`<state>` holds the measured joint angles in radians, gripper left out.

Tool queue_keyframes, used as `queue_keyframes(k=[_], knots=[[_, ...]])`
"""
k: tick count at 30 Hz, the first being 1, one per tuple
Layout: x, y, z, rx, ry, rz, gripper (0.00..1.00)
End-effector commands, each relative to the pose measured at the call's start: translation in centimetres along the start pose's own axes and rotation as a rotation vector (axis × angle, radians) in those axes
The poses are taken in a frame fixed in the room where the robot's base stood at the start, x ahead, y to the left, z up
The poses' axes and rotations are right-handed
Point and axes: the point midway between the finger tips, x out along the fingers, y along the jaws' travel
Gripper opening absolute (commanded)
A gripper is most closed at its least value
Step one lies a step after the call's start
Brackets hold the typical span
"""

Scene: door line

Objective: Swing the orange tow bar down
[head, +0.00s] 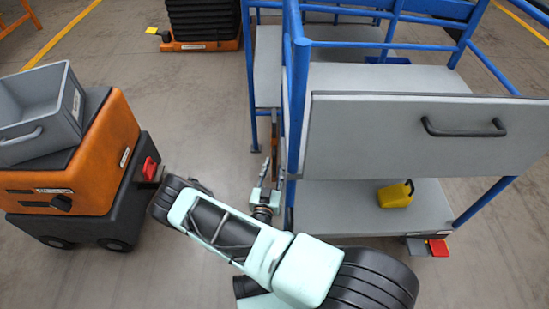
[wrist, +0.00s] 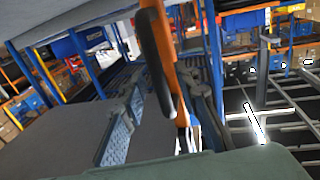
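The orange tow bar (head: 274,148) stands upright at the near left end of the blue-framed cart. In the wrist view the tow bar (wrist: 180,75) rises through the middle, with a dark loop (wrist: 155,65) beside it. My gripper (head: 272,165) is low by the cart's corner, at the bar. In the wrist view my gripper (wrist: 165,98) has its fingers spread, one on each side of the bar. A gap shows between the left finger and the bar; contact on the right cannot be told.
The cart has a grey panel (head: 420,140) with a black handle and a yellow can (head: 395,194) on its lower deck (head: 340,215). An orange and black tug (head: 85,165) carrying a grey bin (head: 40,115) stands left. Open floor lies between tug and cart.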

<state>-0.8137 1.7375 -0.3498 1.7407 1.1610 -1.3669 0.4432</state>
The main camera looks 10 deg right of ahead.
Motion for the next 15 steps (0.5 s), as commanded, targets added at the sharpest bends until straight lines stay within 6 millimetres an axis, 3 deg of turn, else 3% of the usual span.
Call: queue_keyframes(k=[13,15], knots=[[-0.27,0.14,0.01,0.000,0.000,-0.001,0.28],[-0.27,0.13,0.00,0.000,0.000,-0.001,0.23]])
